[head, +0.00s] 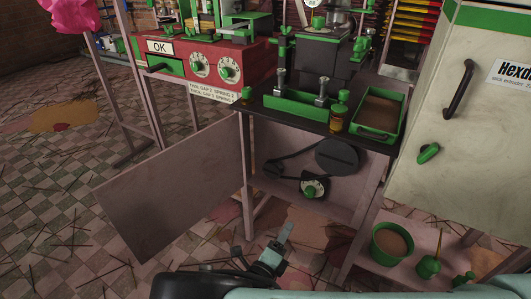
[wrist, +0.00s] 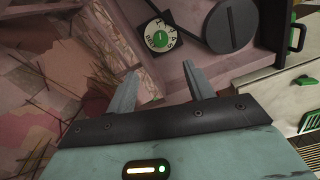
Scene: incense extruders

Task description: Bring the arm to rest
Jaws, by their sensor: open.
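My gripper shows in the head view (head: 283,235) at the bottom centre, low in front of the extruder stand. In the wrist view my gripper (wrist: 160,82) has its two grey fingers spread apart with nothing between them. Beyond the fingers is the stand's lower panel with a dial with a green centre (wrist: 159,38) and a dark round pulley (wrist: 232,25). The same dial (head: 313,189) and pulley (head: 338,157) show in the head view. The fingers look apart from the panel.
A dark bench top (head: 305,122) holds a green tray (head: 378,114) and a small jar (head: 337,118). An open panel (head: 167,190) juts out left. A cream cabinet (head: 475,120) stands right. A green pot (head: 392,243) sits on a low shelf. Thin sticks litter the tiled floor (head: 60,215).

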